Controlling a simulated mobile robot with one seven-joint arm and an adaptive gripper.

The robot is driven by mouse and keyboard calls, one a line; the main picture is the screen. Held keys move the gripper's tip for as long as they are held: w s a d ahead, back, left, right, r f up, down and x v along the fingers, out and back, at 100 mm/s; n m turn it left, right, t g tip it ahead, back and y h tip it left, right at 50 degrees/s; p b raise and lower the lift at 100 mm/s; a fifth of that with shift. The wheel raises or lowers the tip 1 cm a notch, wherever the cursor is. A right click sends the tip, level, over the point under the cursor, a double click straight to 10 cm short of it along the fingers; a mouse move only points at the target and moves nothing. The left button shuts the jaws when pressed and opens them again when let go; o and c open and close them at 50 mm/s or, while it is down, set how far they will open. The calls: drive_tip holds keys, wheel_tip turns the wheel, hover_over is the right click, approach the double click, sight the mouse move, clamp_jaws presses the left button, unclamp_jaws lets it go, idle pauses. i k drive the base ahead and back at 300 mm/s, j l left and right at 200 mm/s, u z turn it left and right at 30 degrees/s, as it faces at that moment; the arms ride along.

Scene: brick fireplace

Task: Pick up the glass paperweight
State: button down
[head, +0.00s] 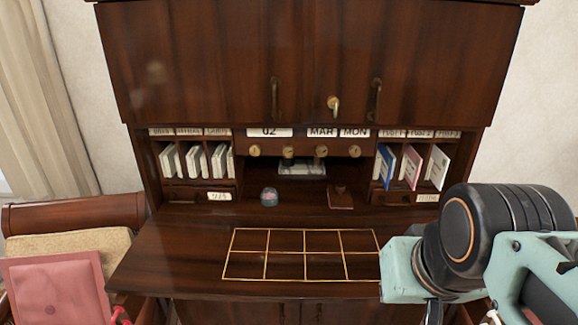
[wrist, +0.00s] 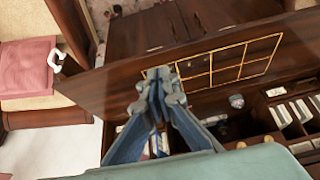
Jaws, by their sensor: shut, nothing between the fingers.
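The glass paperweight (head: 268,196) is a small clear dome with pinkish colour inside. It sits on the desk top (head: 180,250), just in front of the cubbyholes and left of centre. In the wrist view the paperweight (wrist: 236,101) shows to the right of my gripper (wrist: 162,74), apart from it. The gripper's fingertips are together with nothing between them, over the desk's edge region in that view. In the head view my arm fills the lower right and the fingertips do not show.
A gold grid (head: 305,254) marks the desk front. Envelopes (head: 411,166) fill the side cubbyholes. A chair with a pink cushion (head: 58,292) stands at left. The desk top around the grid is clear.

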sight(269, 196)
drive_tip(key=i+j+u, duration=0.2)
drive_tip(key=j+u, duration=0.2)
drive_tip(key=i+j+u, duration=0.55)
drive_tip(key=j+u, duration=0.2)
